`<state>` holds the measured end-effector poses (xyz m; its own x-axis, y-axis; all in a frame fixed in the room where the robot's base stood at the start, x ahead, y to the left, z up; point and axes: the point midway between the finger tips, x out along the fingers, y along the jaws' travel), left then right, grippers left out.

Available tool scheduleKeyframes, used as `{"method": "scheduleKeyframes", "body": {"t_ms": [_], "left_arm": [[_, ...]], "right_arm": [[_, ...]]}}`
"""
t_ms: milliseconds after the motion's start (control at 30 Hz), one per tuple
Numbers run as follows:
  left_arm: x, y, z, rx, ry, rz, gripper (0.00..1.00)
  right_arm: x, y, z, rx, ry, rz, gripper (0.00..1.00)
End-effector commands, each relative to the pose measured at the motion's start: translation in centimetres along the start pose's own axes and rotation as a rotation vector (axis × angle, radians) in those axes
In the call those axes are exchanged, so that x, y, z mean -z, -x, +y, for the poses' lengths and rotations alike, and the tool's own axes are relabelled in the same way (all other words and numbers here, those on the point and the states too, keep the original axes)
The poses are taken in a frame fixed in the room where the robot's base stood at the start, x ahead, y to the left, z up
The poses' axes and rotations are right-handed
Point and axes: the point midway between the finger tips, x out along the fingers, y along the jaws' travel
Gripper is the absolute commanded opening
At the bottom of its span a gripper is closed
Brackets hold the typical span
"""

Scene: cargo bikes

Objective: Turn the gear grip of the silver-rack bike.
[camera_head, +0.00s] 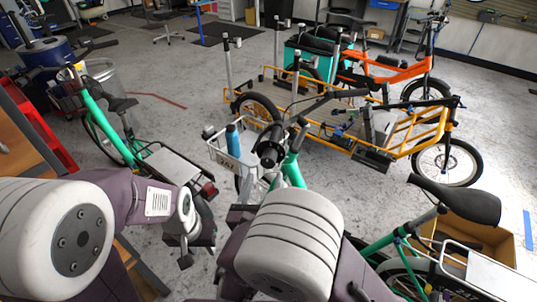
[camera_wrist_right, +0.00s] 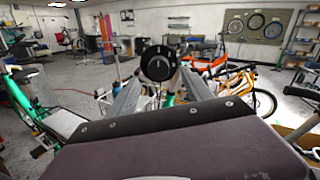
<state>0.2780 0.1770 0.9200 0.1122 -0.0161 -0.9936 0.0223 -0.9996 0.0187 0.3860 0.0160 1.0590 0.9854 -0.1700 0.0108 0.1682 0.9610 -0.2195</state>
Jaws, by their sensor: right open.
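The black round gear grip (camera_wrist_right: 158,63) faces the right wrist camera end-on, with pale marks on its face. In the head view the gear grip (camera_head: 268,152) sits on the handlebar of the green bike (camera_head: 293,170) at centre. That bike's silver rack (camera_head: 490,266) shows at lower right. My right gripper (camera_wrist_right: 161,74) is open, with one finger on each side of the grip's outline; contact cannot be told. In the head view its fingers are largely hidden by my right arm. My left gripper (camera_head: 187,250) hangs at lower left, away from the grip, its jaw opening unclear.
A white basket (camera_head: 233,163) with a blue bottle (camera_head: 233,139) is just left of the grip. An orange cargo bike (camera_head: 410,135) stands behind. Another green bike (camera_head: 108,130) with a rack stands at left. Floor between is partly clear.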

Motion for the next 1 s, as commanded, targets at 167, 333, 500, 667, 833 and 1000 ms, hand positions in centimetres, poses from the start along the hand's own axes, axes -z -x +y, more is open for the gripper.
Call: {"method": "scheduleKeyframes", "body": {"t_ms": [167,333,500,667,833,1000], "left_arm": [[0.1,0.6,0.0,0.0,0.0,0.0,0.36],[0.1,0.9,0.0,0.0,0.0,0.001,0.36],[0.1,0.9,0.0,0.0,0.0,0.001,0.36],[0.1,0.9,0.0,0.0,0.0,0.001,0.36],[0.1,0.9,0.0,0.0,0.0,0.001,0.36],[0.1,0.9,0.0,0.0,0.0,0.001,0.36]], "right_arm": [[0.0,-4.0,-0.3,0.009,-0.001,0.003,0.59],[0.0,-6.7,-0.2,0.006,-0.001,0.003,0.59],[0.1,-7.6,-0.2,0.004,0.0,0.002,0.59],[0.1,-7.6,-0.1,0.003,0.0,0.002,0.59],[0.1,-7.6,-0.1,0.003,-0.001,0.003,0.2],[0.1,-7.5,-0.1,0.003,-0.002,0.003,0.0]]}}
